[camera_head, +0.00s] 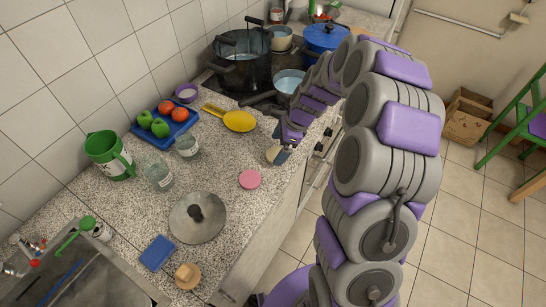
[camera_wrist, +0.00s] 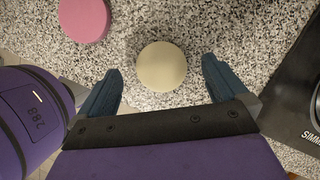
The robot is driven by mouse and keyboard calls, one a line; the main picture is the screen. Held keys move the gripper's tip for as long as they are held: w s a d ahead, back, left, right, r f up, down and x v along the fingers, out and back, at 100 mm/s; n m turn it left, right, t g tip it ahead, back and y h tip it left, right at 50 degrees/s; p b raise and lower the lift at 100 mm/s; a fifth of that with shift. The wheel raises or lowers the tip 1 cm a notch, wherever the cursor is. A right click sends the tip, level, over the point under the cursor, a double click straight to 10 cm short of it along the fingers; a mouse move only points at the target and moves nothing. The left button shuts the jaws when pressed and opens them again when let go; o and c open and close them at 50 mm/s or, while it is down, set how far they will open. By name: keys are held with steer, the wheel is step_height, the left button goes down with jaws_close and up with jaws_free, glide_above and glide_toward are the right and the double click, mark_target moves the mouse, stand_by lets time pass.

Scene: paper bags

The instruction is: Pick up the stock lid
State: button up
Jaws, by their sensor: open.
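My gripper (camera_head: 279,152) hangs over the right edge of the granite counter, below the stove. In the wrist view my gripper (camera_wrist: 162,66) is open, with a cream round disc (camera_wrist: 162,66) on the counter between and just beyond its fingertips. The disc is not held. In the head view the gripper mostly hides it. A pink round disc (camera_head: 249,179) lies nearby; it also shows at top left of the wrist view (camera_wrist: 84,18).
A dark stock pot (camera_head: 241,66), a pan (camera_head: 288,82) and a blue pot (camera_head: 325,37) stand by the stove. A yellow spoon (camera_head: 238,121), glass jars (camera_head: 158,174), a green mug (camera_head: 108,153) and a blue fruit tray (camera_head: 181,129) are left of the gripper.

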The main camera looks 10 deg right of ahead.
steer(key=f, duration=0.2)
steer(key=shift+d+f+b, duration=0.3)
steer(key=shift+f, duration=0.05)
steer(key=shift+a, duration=0.55)
steer(key=c, duration=0.5)
steer(key=shift+d, duration=0.3)
steer(key=c, duration=0.6)
